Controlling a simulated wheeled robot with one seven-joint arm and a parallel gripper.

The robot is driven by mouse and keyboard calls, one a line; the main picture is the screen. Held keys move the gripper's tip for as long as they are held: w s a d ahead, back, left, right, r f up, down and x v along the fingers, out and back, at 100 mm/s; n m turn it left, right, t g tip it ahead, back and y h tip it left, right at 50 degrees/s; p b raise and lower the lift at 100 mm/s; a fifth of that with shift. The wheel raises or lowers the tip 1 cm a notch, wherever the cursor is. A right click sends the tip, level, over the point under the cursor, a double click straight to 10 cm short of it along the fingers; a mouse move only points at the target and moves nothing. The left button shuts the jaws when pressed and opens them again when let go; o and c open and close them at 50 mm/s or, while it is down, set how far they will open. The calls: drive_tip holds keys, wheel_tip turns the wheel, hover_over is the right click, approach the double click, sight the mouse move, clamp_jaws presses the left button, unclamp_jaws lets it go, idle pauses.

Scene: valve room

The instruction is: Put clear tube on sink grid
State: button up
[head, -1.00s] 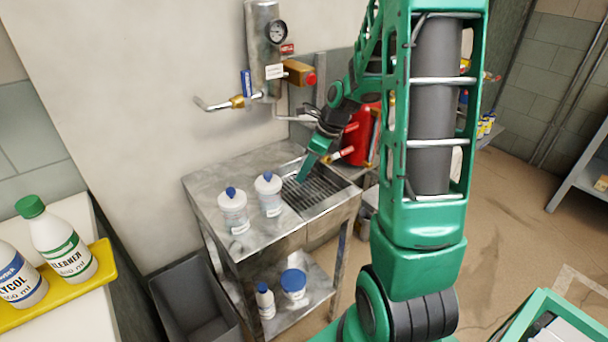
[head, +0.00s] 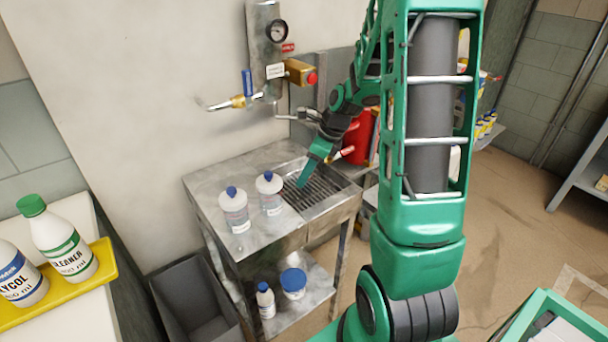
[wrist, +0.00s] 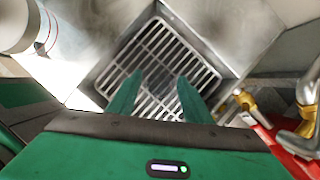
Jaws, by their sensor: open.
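The sink grid (head: 326,192) is a set of dark parallel bars in the basin at the right part of the metal sink table. It also shows in the wrist view (wrist: 196,74), as a light metal lattice between the basin walls. My gripper (head: 304,182) points down over the left part of the grid. In the wrist view my gripper (wrist: 160,76) has its two green fingers apart, with only grid bars showing between them. I cannot make out the clear tube in either view, either in the fingers or on the grid.
Two white bottles with blue caps, one left (head: 234,208) and one right (head: 270,192), stand on the sink table (head: 210,177) just left of the basin. A brass-fitted pipe (head: 238,102) juts from the wall above. A red container (head: 361,138) stands behind my gripper.

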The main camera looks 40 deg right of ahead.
drive_tip(key=v, duration=1.1)
drive_tip(key=s+a+n+g+h, duration=0.1)
drive_tip(key=s+a+n, duration=0.1)
drive_tip(key=s+n, duration=0.9)
drive_tip(key=s+a+n+g+h, duration=0.1)
drive_tip(key=s+a+n+g, duration=0.1)
drive_tip(key=s+n, duration=0.9)
drive_tip(key=s+a, duration=0.1)
drive_tip(key=s, duration=0.2)
drive_tip(key=shift+g, duration=0.3)
drive_tip(key=shift+a, duration=0.1)
drive_tip(key=shift+w+f+h, duration=0.25)
drive_tip(key=shift+w+h, duration=0.05)
drive_tip(key=shift+w, duration=0.35)
